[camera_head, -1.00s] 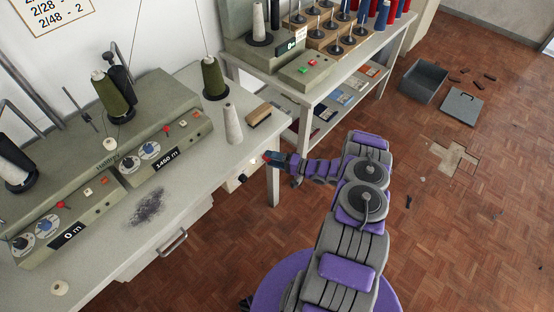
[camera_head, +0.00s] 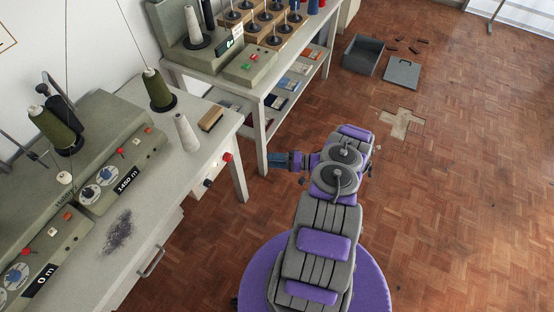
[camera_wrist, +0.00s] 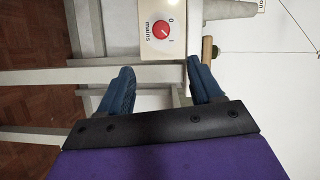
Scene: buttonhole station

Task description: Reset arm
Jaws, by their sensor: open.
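My gripper (camera_head: 277,160) is at the end of my purple and grey arm, to the right of the near table and over the floor. In the wrist view my gripper (camera_wrist: 160,82) shows two blue fingers set wide apart, with nothing between them. Ahead of the fingers is a red mains knob (camera_wrist: 161,30) on a cream plate, apart from them. In the head view the red mains knob (camera_head: 228,157) is at the right end of the near table, left of my gripper.
The winding table (camera_head: 205,140) carries olive machines, a white cone (camera_head: 186,132), a green cone (camera_head: 158,90) and a brush (camera_head: 211,118). A shelf table (camera_head: 262,105) stands behind. A grey box (camera_head: 361,55) and its lid (camera_head: 402,73) lie on the floor.

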